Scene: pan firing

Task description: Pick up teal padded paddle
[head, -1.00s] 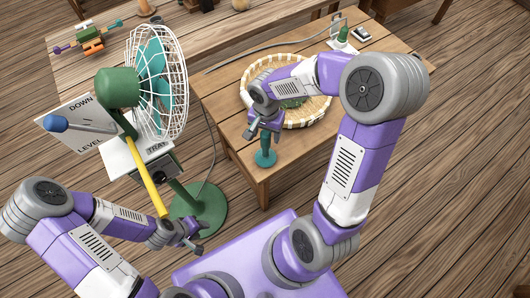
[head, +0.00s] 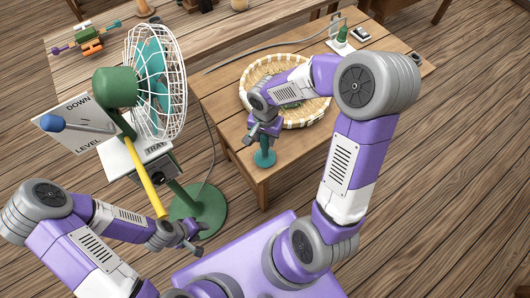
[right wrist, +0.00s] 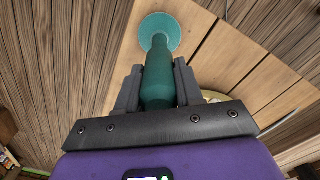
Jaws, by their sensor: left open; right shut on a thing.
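The teal padded paddle (head: 265,157) stands at the near left corner of the wooden table, its round pad low and its handle up. In the right wrist view its handle (right wrist: 158,75) lies between my right fingers, with the round pad (right wrist: 160,28) beyond the fingertips. My right gripper (head: 262,132) is shut on the handle. In the head view the gripper hides the upper handle. I cannot tell whether the pad touches the tabletop. My left gripper (head: 192,240) is open and empty, low at the left near the fan's base.
A woven basket (head: 318,117) sits on the table (head: 225,112) behind the paddle, partly hidden by my right arm. A green fan (head: 116,88) with a white cage and yellow handle (head: 148,180) stands left. A green bottle-like item (head: 342,36) stands at the table's back.

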